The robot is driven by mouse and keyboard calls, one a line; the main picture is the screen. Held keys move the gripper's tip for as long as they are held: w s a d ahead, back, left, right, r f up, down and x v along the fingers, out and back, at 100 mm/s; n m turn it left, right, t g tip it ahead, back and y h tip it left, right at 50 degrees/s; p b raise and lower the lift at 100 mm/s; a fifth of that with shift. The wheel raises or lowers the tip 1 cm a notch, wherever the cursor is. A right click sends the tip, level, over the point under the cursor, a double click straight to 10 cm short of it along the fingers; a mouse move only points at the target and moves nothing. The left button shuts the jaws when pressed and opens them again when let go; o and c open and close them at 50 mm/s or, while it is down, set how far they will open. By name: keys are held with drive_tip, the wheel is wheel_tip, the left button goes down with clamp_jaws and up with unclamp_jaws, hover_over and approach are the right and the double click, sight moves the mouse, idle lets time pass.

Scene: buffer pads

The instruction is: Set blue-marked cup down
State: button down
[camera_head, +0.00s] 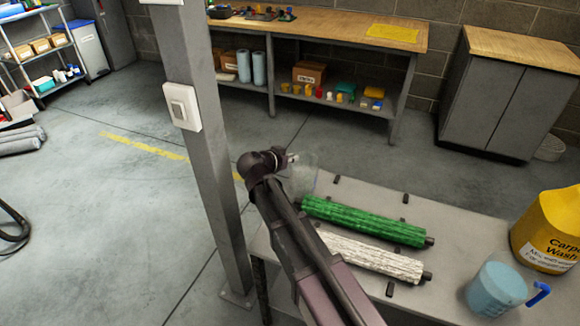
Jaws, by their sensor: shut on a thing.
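My gripper (292,159) is at the end of my dark arm, over the far left end of the grey table (465,215). It is shut on a clear, see-through cup (304,178), the blue-marked cup. The cup looks roughly upright just beyond the end of the green roller. The blue mark is too faint to make out. My wrist hides part of the gripper and the cup's left side. I cannot tell whether the cup's base touches the table.
A green roller (365,221) and a white roller (372,257) lie on the table beside my arm, among small dark pegs. A blue-handled jug (497,291) and a yellow Carpet Wash container (551,231) stand at the right. A grey post (205,150) rises left of my arm.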

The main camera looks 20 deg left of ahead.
drive_tip(key=shift+f+b, duration=0.9)
drive_tip(key=shift+f, duration=0.35)
drive_tip(key=c, duration=0.8)
unclamp_jaws()
drive_tip(key=shift+f, duration=0.1)
drive_tip(key=shift+o, duration=0.2)
drive_tip(key=shift+s+r, duration=0.2)
drive_tip(key=shift+r, duration=0.1)
drive_tip(key=p+v, duration=0.5)
drive_tip(key=v, duration=0.6)
drive_tip(key=shift+s, duration=0.2)
drive_tip(key=shift+a, duration=0.1)
